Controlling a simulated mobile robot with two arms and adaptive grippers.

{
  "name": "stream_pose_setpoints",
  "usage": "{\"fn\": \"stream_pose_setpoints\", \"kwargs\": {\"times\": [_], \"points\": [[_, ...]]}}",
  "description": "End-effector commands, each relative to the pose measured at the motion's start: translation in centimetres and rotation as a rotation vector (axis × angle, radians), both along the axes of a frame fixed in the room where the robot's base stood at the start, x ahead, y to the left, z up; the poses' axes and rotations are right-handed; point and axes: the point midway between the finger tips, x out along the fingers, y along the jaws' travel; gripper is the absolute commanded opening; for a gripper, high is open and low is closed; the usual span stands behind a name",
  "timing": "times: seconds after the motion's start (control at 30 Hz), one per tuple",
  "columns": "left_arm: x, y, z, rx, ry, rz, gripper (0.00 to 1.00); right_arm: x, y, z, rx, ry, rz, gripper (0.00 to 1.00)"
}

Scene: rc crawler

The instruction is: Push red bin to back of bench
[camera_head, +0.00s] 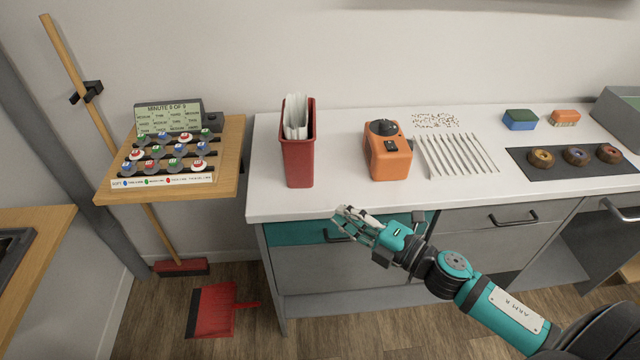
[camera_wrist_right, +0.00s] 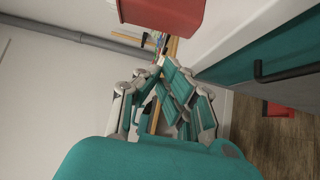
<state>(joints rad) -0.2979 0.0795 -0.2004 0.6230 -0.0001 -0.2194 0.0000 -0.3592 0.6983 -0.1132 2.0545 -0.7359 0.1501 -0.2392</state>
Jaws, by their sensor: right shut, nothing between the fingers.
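The red bin (camera_head: 298,160) stands upright near the left end of the white bench (camera_head: 340,198), with white sheets or bags sticking out of its top. There is bench surface in front of it and behind it. My right gripper (camera_head: 341,214) is shut and empty, in front of the bench's front edge, to the right of and nearer than the bin. In the right wrist view the shut fingers (camera_wrist_right: 152,74) point toward the gap below the red bin (camera_wrist_right: 165,12), which shows at the top edge. They appear apart from it. My left gripper is not in view.
An orange device (camera_head: 388,158) stands right of the bin. Beyond it are a white ribbed rack (camera_head: 458,154), sponges (camera_head: 520,119) and a dark mat (camera_head: 525,168) with rings. A wooden side table (camera_head: 228,160) stands left. A drawer handle (camera_head: 336,237) sits below the bench edge.

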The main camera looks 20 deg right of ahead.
Motion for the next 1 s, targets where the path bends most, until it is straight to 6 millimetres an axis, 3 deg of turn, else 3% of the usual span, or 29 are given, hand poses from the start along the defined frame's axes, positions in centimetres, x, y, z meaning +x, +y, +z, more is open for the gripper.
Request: {"fn": "stream_pose_setpoints", "kwargs": {"times": [0.17,0.43,0.6,1.0], "points": [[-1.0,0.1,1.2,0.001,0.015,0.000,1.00,3.0,1.7,0.6,-0.002,-0.006,-0.001,0.00],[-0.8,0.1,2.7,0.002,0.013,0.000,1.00,7.9,4.6,0.5,-0.003,-0.005,-0.001,0.00],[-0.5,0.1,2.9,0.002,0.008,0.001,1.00,10.3,3.7,0.2,-0.005,-0.003,-0.004,0.00],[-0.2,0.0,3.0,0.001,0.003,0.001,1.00,11.5,3.4,0.1,-0.005,-0.002,-0.002,0.00]]}}
